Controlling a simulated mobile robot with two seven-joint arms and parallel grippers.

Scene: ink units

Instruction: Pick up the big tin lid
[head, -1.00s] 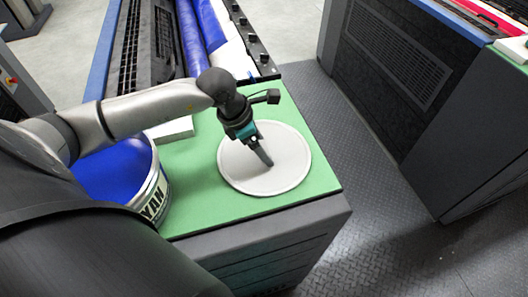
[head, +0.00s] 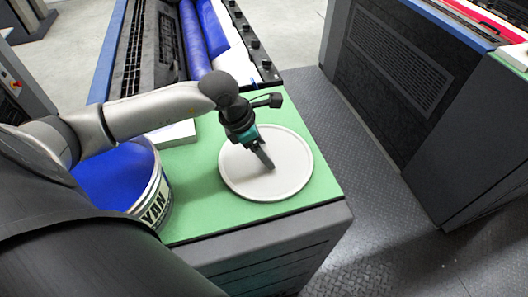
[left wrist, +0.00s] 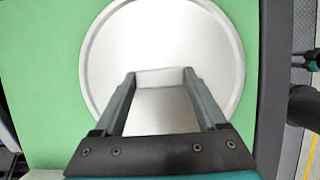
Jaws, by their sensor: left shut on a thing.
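The big tin lid (head: 290,170) is a pale grey round disc with a raised rim, at the right end of the green worktop. It fills the upper middle of the left wrist view (left wrist: 110,60). My left gripper (head: 268,166) points down over its middle. In the left wrist view the fingers (left wrist: 160,76) are shut on a small pale block at the lid's centre, apparently its handle. The lid looks level; I cannot tell whether it is clear of the worktop. A dark and teal part, apparently my right gripper (left wrist: 314,60), shows at the right edge there.
An open tin of blue ink (head: 155,200), lettered "YAN", stands left of the lid, partly behind my arm. A white block (head: 172,133) lies behind it. The green worktop (head: 205,215) ends just right of the lid. Press rollers (head: 195,40) lie behind; the floor aisle (head: 350,180) is clear.

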